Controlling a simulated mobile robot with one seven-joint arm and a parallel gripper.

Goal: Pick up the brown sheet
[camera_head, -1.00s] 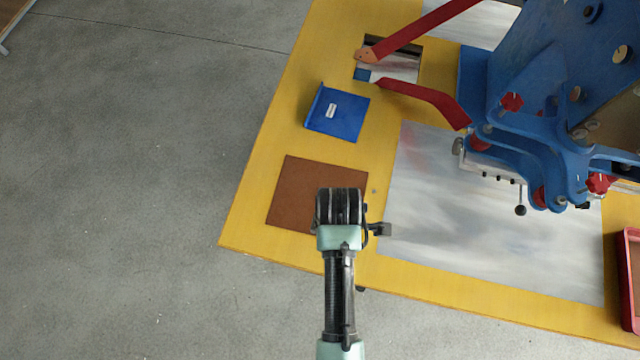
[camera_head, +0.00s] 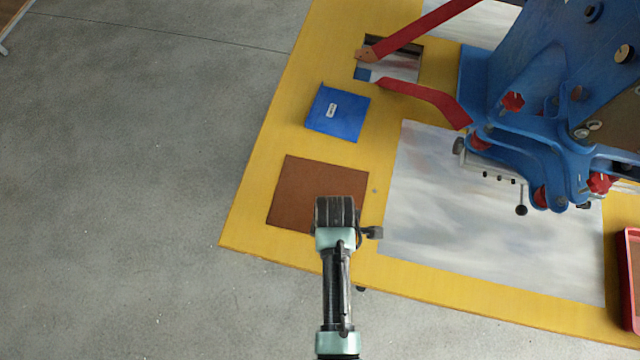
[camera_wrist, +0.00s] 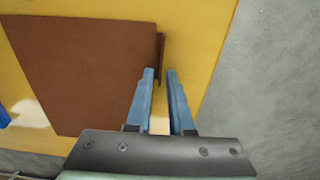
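The brown sheet (camera_head: 312,188) lies flat on the yellow table, near its left front edge in the head view. In the wrist view the brown sheet (camera_wrist: 85,70) fills the upper left, with a small raised lip along its right side. My gripper (camera_wrist: 161,75) shows two blue fingers, parted with a narrow gap, just below that lip. The lip's lower end is close to the gap; I cannot tell whether a finger touches it. In the head view my wrist covers the sheet's lower right corner and hides the fingers.
The yellow table (camera_head: 262,205) has a blue bracket (camera_head: 338,114) behind the sheet. A grey metal plate (camera_head: 480,220) lies to the right, under a large blue machine (camera_head: 555,100) with red arms. A red tray (camera_head: 632,285) stands at the far right.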

